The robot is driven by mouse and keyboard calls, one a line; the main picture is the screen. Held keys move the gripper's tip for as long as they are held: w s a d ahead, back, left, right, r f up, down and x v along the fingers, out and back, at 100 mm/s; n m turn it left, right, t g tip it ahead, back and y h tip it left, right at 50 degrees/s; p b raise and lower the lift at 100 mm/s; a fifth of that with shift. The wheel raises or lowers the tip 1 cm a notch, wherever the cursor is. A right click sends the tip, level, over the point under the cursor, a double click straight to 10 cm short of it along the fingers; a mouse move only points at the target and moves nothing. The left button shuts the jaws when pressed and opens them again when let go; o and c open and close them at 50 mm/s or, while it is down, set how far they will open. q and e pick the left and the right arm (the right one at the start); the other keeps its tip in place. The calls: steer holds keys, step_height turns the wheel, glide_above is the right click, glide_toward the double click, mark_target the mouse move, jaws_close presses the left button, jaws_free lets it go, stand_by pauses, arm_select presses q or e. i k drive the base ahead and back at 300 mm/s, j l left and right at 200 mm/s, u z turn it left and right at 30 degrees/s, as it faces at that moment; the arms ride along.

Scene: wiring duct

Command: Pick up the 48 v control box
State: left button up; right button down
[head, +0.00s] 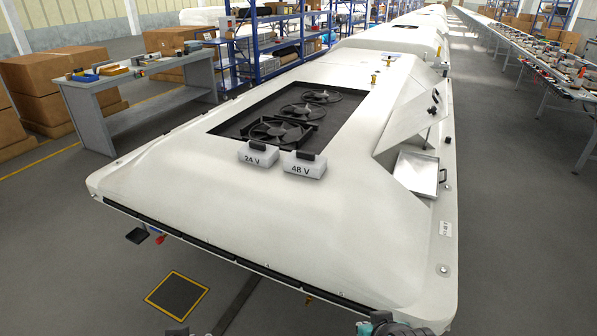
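The 48 V control box (304,167) is a small light-grey box with a black part on top and "48 V" on its front. It rests upright on the white housing (250,210), just in front of the fan opening. The similar 24 V box (257,156) stands close to its left. Nothing is touching the 48 V box from above. Neither gripper can be made out in the head view. Only small dark and teal parts, probably of my arms, show at the bottom edge, well away from the boxes.
Behind the boxes is a dark recess with several black fans (278,131). An open flap and metal tray (418,173) are on the housing's right side. The housing's front surface is clear. A workbench (93,112) stands at the left.

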mark_target(307, 163)
steer(key=i+j+z, duration=0.1)
steer(key=z, duration=1.25)
steer(key=i+j+z, duration=0.1)
steer(key=j+z, duration=0.75)
steer(key=j, duration=0.15)
steer(key=j+z, duration=0.4)
steer(key=j, duration=0.15)
